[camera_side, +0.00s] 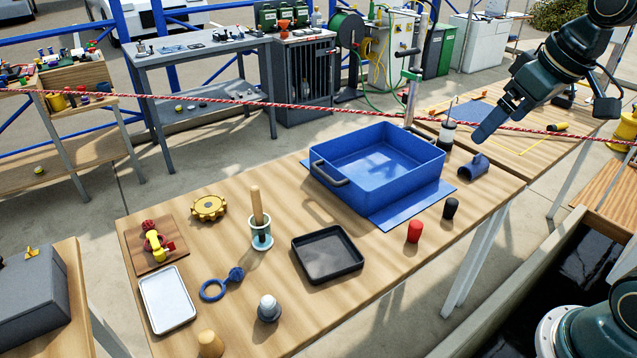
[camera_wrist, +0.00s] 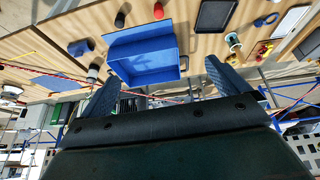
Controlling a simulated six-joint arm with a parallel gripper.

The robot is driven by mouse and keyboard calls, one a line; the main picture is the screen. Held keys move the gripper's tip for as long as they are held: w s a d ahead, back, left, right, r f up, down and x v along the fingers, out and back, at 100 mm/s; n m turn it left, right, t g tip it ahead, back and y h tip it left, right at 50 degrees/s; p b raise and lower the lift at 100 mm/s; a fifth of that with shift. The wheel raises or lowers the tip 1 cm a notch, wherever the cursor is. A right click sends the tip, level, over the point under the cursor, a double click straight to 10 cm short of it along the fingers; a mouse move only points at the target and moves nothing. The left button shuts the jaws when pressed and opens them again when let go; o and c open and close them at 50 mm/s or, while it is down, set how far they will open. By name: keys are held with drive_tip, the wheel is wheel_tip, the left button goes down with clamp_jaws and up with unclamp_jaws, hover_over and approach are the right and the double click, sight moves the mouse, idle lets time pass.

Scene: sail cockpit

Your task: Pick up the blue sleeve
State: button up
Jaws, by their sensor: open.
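The blue sleeve (camera_side: 473,168), a short dark-blue tube with an open end and a side stub, lies at the right end of the wooden table in the side view. In the wrist view, the blue sleeve (camera_wrist: 80,47) is at the upper left, beyond the left finger. My gripper (camera_side: 487,125) is above the table's far right edge, apart from the sleeve and higher than it. In the wrist view, my gripper (camera_wrist: 160,76) is open, with its fingers spread and nothing between them. The side view shows mainly one finger.
A blue bin (camera_side: 375,160) with a handle stands left of the sleeve on a blue mat (camera_side: 405,212). A black-and-white jar (camera_side: 447,136) stands just behind the sleeve. Black (camera_side: 451,208) and red (camera_side: 414,231) cylinders stand in front. A red-white rope (camera_side: 330,109) crosses the side view.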

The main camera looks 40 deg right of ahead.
drive_tip(key=w+d+f, duration=0.1)
drive_tip(key=w+d, duration=0.7)
drive_tip(key=w, duration=0.1)
hover_over(479, 155)
drive_tip(key=s, duration=0.4)
wheel_tip(479, 155, down, 20)
drive_tip(key=shift+g, duration=0.3)
drive_tip(key=shift+x, duration=4.1)
drive_tip(key=shift+f, duration=0.1)
drive_tip(key=shift+x, duration=2.5)
drive_tip(key=shift+a, duration=0.15)
